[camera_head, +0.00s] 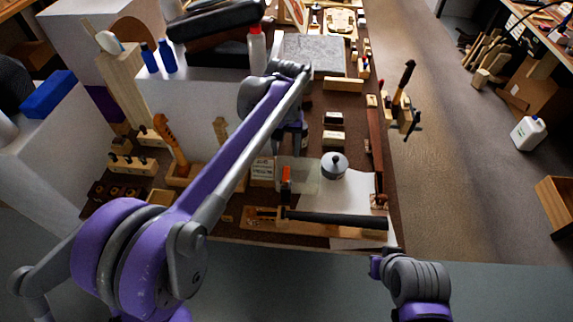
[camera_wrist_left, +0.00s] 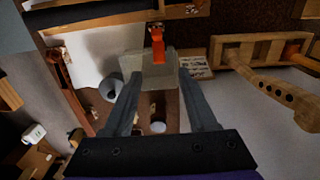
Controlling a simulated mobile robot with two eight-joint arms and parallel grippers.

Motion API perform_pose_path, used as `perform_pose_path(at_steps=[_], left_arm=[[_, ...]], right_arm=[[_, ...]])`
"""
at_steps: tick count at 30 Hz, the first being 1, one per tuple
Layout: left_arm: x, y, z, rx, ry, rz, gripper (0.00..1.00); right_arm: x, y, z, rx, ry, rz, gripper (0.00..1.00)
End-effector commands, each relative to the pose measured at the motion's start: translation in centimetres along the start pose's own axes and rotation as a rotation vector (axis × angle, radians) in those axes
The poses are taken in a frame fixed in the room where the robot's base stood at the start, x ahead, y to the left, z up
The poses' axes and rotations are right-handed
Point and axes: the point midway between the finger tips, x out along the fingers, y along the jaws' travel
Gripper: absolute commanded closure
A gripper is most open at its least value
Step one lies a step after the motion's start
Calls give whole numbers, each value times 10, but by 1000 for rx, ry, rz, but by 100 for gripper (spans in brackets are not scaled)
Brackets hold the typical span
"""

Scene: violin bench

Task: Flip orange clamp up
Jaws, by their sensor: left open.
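The orange clamp (camera_head: 286,178) stands near the front of the bench, close to a light board, and its orange part looks upright in the head view. It also shows in the left wrist view (camera_wrist_left: 158,46), just beyond the fingertips and roughly between their lines. My left gripper (camera_wrist_left: 160,76) is open with nothing between its fingers. In the head view the left gripper (camera_head: 301,143) hangs over the bench, behind the clamp and partly hidden by my arm. My right gripper (camera_head: 380,254) is at the bench's front right edge, and its fingers are hard to make out.
A long dark bar (camera_head: 335,219) lies on a wooden piece in front of the clamp. A grey round-lidded pot (camera_head: 334,165) stands to its right on a white sheet. Wooden blocks (camera_head: 333,138) lie farther back.

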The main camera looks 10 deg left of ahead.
Motion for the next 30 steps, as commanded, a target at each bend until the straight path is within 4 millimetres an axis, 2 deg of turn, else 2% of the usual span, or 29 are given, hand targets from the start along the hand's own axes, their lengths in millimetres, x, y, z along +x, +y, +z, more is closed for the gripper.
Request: perform_pose_path(at_steps=[1,6,12,16,24,30], left_arm=[[12,0,0,0,0,0,43],[44,0,0,0,0,0,43],[69,0,0,0,1,0,43],[75,0,0,0,1,0,43],[76,0,0,0,1,0,43],[76,0,0,0,1,0,78]], right_arm=[[1,0,1,0,-1,0,100],[3,0,2,0,-2,0,100],[3,0,3,0,-3,0,100],[4,0,4,0,-3,0,100],[4,0,3,0,-3,0,100],[4,0,3,0,-3,0,100]])
